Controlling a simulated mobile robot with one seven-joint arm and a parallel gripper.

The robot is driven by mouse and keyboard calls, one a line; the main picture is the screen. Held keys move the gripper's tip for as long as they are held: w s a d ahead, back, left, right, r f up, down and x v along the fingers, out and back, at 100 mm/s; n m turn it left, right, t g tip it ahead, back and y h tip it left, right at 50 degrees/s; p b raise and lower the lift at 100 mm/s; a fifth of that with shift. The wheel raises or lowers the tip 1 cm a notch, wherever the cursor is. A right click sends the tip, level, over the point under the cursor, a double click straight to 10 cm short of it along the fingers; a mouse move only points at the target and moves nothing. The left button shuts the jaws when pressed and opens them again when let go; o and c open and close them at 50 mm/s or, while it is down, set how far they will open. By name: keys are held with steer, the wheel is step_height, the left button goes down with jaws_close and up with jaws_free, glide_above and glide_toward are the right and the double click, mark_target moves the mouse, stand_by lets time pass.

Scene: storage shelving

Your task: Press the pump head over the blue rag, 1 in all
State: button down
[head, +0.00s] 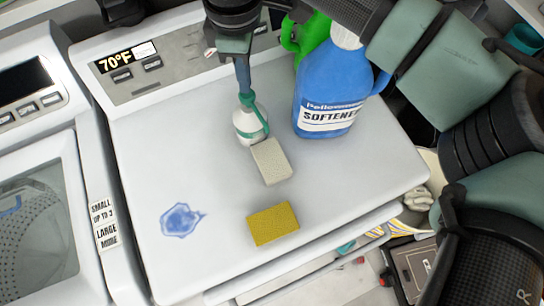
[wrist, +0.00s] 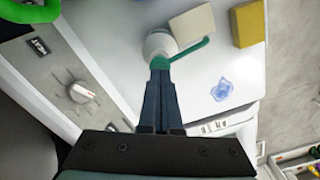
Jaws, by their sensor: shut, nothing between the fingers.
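A small white pump bottle (head: 251,127) with a green pump head (head: 249,103) stands upright on the white machine top. In the wrist view, its white body (wrist: 158,43) and long green spout (wrist: 190,48) show; the spout points right, over the edge of the beige sponge. The blue rag (head: 181,220), a small flat blue patch, lies apart from the bottle at the front left; it also shows in the wrist view (wrist: 222,90). My gripper (head: 243,91) is shut and empty, its fingertips (wrist: 160,66) at the top of the pump head. Whether they touch or press it I cannot tell.
A beige sponge (head: 271,161) lies close against the bottle, with a yellow sponge (head: 273,224) farther forward. A large blue softener jug (head: 331,92) and a green container (head: 312,38) stand to the right. The machine top between rag and bottle is clear.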

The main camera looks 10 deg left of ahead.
step_height(320, 180, up, 6)
steer(key=p, duration=0.5)
steer(key=shift+p, duration=0.35)
steer(key=shift+s+f, duration=0.1)
